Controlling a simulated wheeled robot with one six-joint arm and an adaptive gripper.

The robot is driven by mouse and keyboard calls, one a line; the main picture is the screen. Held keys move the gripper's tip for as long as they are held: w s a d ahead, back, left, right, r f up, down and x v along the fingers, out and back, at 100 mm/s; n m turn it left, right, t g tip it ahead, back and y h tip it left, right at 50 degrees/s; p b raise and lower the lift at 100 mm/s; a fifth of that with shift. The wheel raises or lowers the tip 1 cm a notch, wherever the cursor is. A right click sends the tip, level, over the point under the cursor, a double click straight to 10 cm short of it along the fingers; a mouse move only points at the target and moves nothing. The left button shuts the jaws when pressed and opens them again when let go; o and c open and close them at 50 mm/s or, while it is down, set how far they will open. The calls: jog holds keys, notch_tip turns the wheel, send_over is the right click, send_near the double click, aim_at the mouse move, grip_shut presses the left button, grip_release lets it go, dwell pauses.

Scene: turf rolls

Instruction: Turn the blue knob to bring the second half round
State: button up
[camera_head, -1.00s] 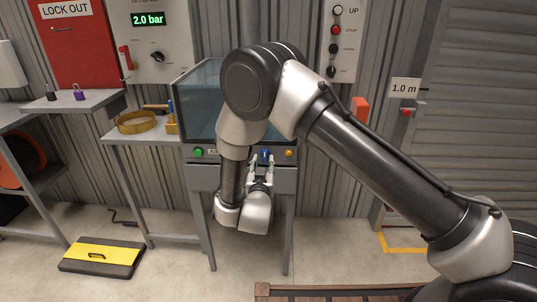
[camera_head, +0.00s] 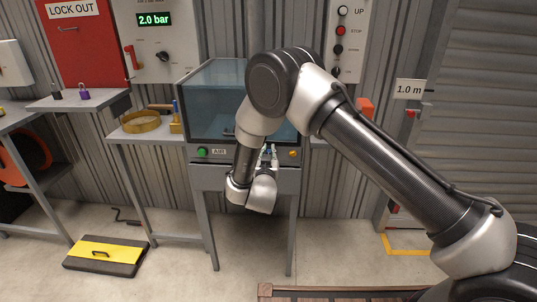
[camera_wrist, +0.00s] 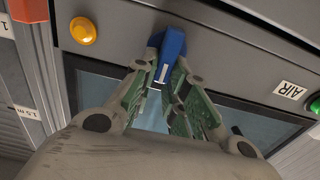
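The blue knob (camera_wrist: 170,56) has a white line on it and sits on the grey front panel of the cabinet (camera_head: 232,174), under a clear bluish box (camera_head: 212,105). In the wrist view it lies between the fingertips of my gripper (camera_wrist: 167,68). The fingers appear closed on its two sides, with no clear gap showing. In the head view my gripper (camera_head: 268,158) reaches up to the panel from below, and my arm hides part of the box and panel. The inside of the box is hard to make out.
The panel also has a green button (camera_head: 202,152), an AIR label (camera_head: 219,152) and an orange button (camera_head: 292,153). A side table with a yellow ring (camera_head: 140,121) stands at left. A yellow-and-black case (camera_head: 106,255) lies on the floor.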

grip_shut()
notch_tip(320, 180, down, 5)
jog(key=m, duration=3.5)
jog(key=shift+m, duration=0.4)
